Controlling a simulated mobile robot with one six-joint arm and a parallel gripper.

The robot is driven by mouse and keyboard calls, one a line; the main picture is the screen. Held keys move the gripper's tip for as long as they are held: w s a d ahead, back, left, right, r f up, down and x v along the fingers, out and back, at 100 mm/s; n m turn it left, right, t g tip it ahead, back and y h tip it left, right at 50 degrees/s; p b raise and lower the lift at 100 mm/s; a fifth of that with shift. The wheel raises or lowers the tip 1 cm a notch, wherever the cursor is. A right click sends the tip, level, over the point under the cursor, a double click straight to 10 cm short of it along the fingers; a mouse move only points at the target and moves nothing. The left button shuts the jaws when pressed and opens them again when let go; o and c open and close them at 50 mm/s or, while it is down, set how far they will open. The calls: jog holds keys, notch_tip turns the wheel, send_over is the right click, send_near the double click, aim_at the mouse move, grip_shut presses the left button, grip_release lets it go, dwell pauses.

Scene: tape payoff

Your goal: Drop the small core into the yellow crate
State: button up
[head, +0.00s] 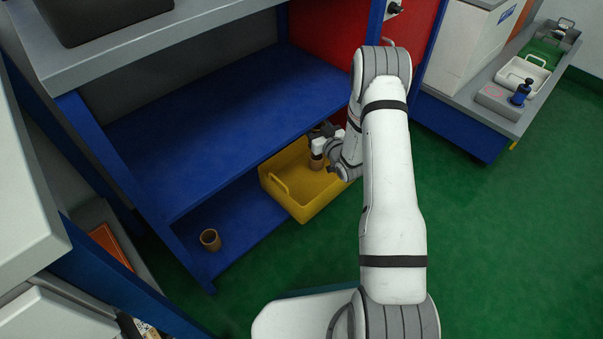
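The yellow crate (306,209) stands on the lower blue shelf, at its right end, with its open top facing up. My gripper (317,153) is over the crate, toward its back right side. A small brown core (316,163) is at the fingertips, and my gripper appears shut on it. The core shows against the inside of the crate; its exact height above the crate floor is hard to tell. My wrist and forearm hide the crate's right side.
Another brown core (210,240) stands upright on the lower blue shelf, left of the crate. The upper blue shelf (215,115) is empty and overhangs the lower one. A side bench with a white tray (522,77) is at the right. Green floor lies open at right.

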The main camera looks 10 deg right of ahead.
jog(key=f+b, duration=0.1)
jog(key=f, duration=0.2)
jog(key=f+b, duration=0.1)
jog(key=f, duration=0.1)
jog(key=shift+a+f+b, duration=0.15)
jog(key=shift+a+b, duration=0.15)
jog(key=o, duration=1.1)
jog(key=shift+c, duration=0.2)
jog(key=shift+s, duration=0.1)
jog(key=p+v, duration=0.3)
jog(key=v, duration=0.4)
jog(key=shift+s+d, duration=0.15)
jog(key=shift+s, duration=0.15)
